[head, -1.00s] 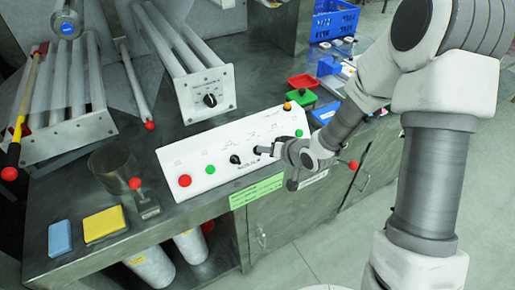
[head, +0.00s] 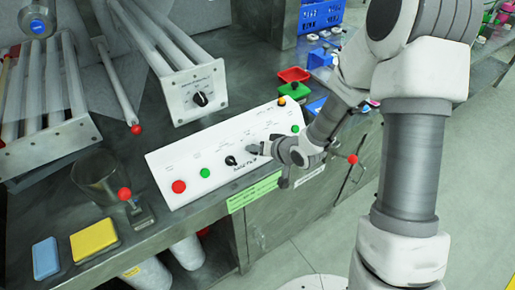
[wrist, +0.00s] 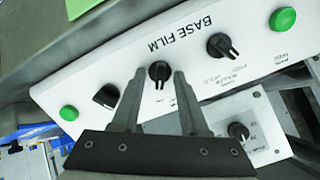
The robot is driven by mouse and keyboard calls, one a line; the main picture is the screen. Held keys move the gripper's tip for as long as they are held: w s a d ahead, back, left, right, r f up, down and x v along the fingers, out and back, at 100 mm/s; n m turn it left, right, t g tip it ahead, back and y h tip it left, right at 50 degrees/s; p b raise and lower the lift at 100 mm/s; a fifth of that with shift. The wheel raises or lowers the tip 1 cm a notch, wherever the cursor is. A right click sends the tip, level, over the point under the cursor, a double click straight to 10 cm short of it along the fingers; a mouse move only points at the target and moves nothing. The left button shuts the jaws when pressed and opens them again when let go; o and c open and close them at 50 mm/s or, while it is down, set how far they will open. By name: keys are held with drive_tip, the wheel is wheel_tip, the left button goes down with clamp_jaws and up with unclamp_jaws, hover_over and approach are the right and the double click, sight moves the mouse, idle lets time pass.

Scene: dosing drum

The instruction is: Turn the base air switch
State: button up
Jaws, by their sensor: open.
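A long white control panel (head: 215,157) stands on the metal bench in the head view. It fills much of the wrist view, with the words BASE FILM upside down. My gripper (wrist: 159,77) is open over the panel. A black rotary switch (wrist: 160,68) lies between its fingertips, with a finger on either side; I cannot tell whether they touch it. The small label beside this switch is not legible. A second black rotary switch (wrist: 222,46) is to the right, and it also shows in the head view (head: 231,160). In the head view my gripper (head: 253,149) partly hides the switch near it.
A black selector (wrist: 106,95) and a green button (wrist: 69,113) are left of the fingers. A red button (head: 179,186) is at the panel's left end. Another panel with a knob (head: 200,99) stands behind. A red-tipped lever (head: 125,194) and yellow block (head: 95,238) are left.

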clamp_jaws()
